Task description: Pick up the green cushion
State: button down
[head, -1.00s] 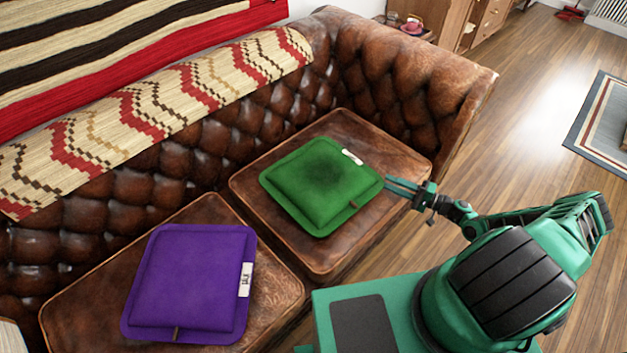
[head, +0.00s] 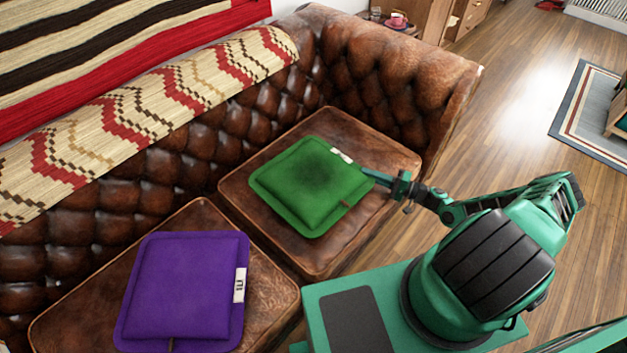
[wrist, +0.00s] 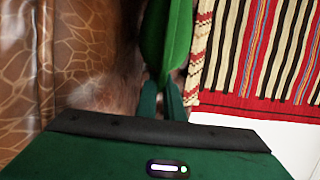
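The green cushion (head: 308,187) lies flat on the right seat of the brown leather sofa, a white label at its far right edge. My gripper (head: 372,177) is at the cushion's right corner, reaching in from the right. Its fingers look close together there. In the wrist view the cushion (wrist: 166,38) shows edge-on, its rim running down between the two finger tips (wrist: 161,92). The fingers look shut on this rim. The exact contact is dark and partly hidden.
A purple cushion (head: 184,290) lies on the left seat. The sofa's tufted backrest (head: 170,160) and right armrest (head: 400,85) border the seats. A patterned throw (head: 150,105) covers the backrest top. Bare wooden floor (head: 500,110) lies right of the sofa.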

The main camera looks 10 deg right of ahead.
jog(key=shift+a, duration=0.15)
notch_tip(320, 180, up, 4)
jog(key=shift+r, duration=0.2)
jog(key=a+r, duration=0.2)
jog(key=a, duration=0.1)
jog(key=a+r, duration=0.2)
jog(key=a, duration=0.2)
jog(key=a+r, duration=0.2)
jog(key=a, duration=0.2)
jog(key=shift+s+a+r, duration=0.1)
jog(key=shift+s+r, duration=0.15)
jog(key=shift+s, duration=0.1)
jog(key=shift+a+r, duration=0.2)
jog(key=shift+r, duration=2.9)
